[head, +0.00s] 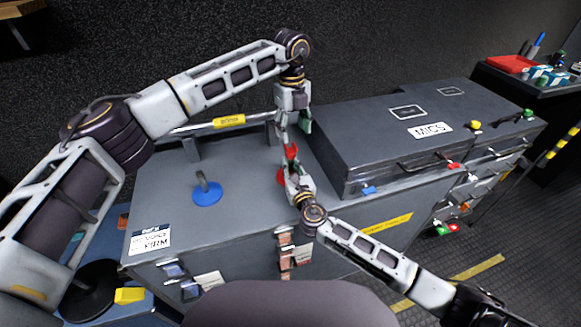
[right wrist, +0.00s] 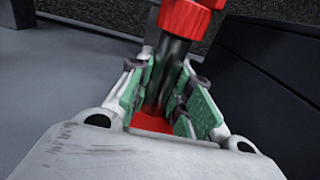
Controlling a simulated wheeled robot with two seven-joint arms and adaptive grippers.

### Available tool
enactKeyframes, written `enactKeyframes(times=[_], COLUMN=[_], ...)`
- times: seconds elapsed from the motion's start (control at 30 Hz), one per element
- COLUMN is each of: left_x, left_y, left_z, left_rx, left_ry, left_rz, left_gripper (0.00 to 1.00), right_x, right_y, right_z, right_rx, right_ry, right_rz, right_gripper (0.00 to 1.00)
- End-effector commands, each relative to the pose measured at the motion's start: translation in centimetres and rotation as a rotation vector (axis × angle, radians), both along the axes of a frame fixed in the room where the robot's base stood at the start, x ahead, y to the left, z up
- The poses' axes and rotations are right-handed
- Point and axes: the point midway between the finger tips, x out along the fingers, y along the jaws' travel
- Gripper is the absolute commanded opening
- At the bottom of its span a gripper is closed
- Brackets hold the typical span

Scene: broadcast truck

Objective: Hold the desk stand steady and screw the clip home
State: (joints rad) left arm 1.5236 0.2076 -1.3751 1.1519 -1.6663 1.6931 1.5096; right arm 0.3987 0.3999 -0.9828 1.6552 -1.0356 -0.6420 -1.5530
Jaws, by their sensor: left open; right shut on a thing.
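A red-based desk stand stands on the grey case top; its red base (head: 281,177) shows beside my right gripper. Its dark post (right wrist: 168,75) rises between the green pads of my right gripper (head: 291,167), which is shut on it. A red clip (head: 291,151) sits at the top of the post, and it also shows in the right wrist view (right wrist: 190,16). How far it is screwed on I cannot tell. My left gripper (head: 294,132) points down just above the clip, open. Whether its fingers touch the clip I cannot tell.
A blue-based stand (head: 206,193) with a grey post stands to the left on the same case top (head: 235,230). A raised dark case marked MICS (head: 400,133) stands close on the right. A rail with a yellow label (head: 229,121) runs behind.

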Motion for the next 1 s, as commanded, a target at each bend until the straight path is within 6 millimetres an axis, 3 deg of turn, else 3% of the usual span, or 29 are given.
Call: enactKeyframes(times=[1.0], left_x=[0.05], left_y=[0.82], left_z=[-0.01], left_rx=[0.035], left_ry=[0.013], left_rz=[0.813], left_gripper=[0.59], right_x=[0.01], right_y=[-0.03], right_z=[-0.02], right_rx=[0.0], right_ry=[0.0], right_rz=[-0.001], right_gripper=[0.0])
